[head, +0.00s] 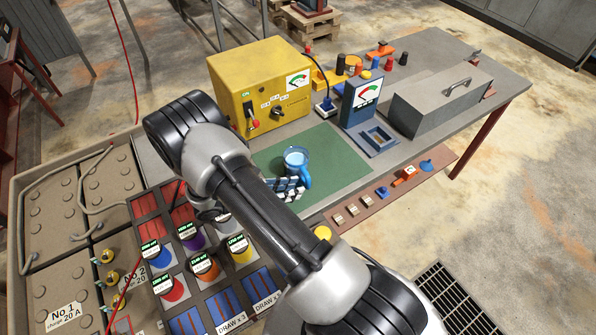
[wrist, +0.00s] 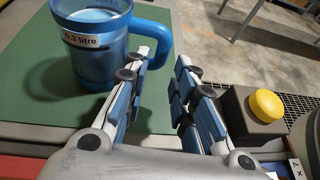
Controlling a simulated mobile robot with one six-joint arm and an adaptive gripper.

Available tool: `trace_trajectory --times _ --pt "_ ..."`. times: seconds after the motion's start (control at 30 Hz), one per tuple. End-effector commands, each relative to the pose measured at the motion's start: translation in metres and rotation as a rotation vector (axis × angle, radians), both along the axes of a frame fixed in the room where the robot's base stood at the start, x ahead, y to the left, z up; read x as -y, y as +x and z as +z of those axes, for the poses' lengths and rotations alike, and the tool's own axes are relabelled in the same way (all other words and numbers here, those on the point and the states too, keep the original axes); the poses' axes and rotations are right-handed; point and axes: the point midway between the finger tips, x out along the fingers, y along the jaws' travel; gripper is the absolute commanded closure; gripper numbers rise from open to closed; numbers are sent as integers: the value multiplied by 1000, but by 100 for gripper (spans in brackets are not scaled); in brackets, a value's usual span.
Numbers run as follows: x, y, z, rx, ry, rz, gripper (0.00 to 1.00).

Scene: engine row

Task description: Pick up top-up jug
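The top-up jug (head: 295,158) is a blue, see-through jug standing upright on a green mat (head: 342,152) on the bench. In the wrist view the jug (wrist: 98,62) is at the upper left, with a volume label and a blue handle (wrist: 163,32) on its right side. My gripper (wrist: 160,68) is open, and its two fingers point toward the handle. The left finger overlaps the jug's side and lower handle in the picture; I cannot tell whether it touches. Nothing is held. In the head view my gripper (head: 285,186) is partly hidden by my arm, just in front of the jug.
A yellow box (head: 262,85) with a meter stands behind the jug. A blue meter stand (head: 361,98) and grey toolbox (head: 440,98) are to the right. A yellow button (wrist: 267,104) on a dark block sits right of my gripper. Green mat right of the jug is clear.

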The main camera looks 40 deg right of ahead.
Motion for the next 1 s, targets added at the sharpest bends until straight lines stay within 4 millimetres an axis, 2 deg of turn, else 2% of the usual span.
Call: trace_trajectory --times 0.43,0.73,1.0 --pt "54 -10 -23 -2 0 -2 76" --pt "58 -10 -24 -1 1 -1 76" --pt "57 -10 -24 -1 1 -1 94"
